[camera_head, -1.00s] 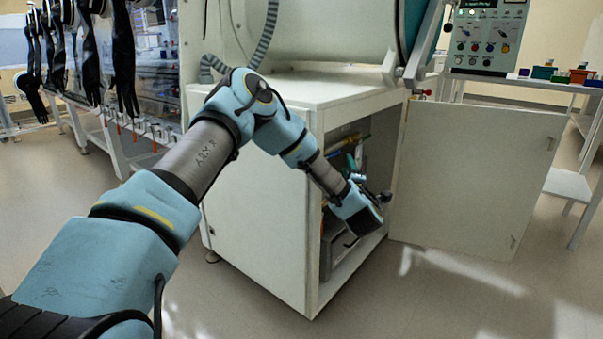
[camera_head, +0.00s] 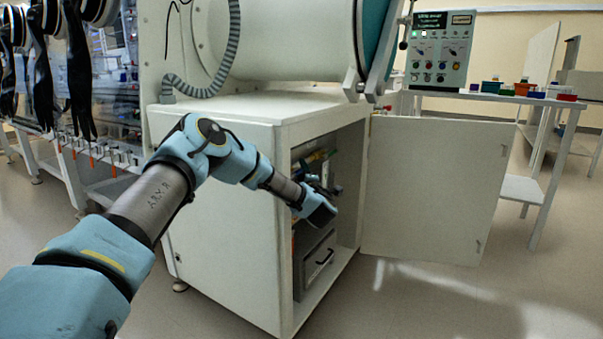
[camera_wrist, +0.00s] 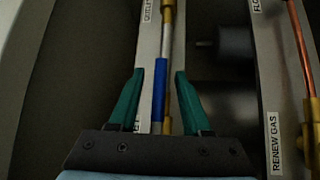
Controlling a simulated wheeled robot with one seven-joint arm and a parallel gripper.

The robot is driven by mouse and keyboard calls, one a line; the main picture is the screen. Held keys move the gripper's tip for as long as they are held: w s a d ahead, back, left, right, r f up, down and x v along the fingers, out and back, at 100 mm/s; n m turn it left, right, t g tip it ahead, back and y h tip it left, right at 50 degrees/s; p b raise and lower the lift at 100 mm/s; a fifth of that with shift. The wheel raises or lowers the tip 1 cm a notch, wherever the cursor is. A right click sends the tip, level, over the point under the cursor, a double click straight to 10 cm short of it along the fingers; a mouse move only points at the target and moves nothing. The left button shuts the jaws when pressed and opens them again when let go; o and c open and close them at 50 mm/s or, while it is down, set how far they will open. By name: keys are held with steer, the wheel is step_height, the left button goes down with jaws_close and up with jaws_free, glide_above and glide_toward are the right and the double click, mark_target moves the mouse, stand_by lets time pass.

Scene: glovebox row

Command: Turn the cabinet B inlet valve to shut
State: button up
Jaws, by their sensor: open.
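A blue valve handle (camera_wrist: 159,88) shows in the wrist view, long and thin, lying along a silver and brass pipe on a pale strip. My gripper (camera_wrist: 159,76) is open, with one green finger on each side of the handle and gaps visible between. A label near the left finger is mostly covered; only its last letters, seemingly "ET", show. A label (camera_wrist: 147,10) at the top edge seems to read "OUTLET".
The open cabinet door (camera_head: 430,190) stands to the right of my arm. A grey box (camera_head: 318,262) with a handle sits low in the cabinet. Open floor lies in front.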

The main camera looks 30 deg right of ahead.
jaws_close()
stand_by(0.4)
stand_by(1.1)
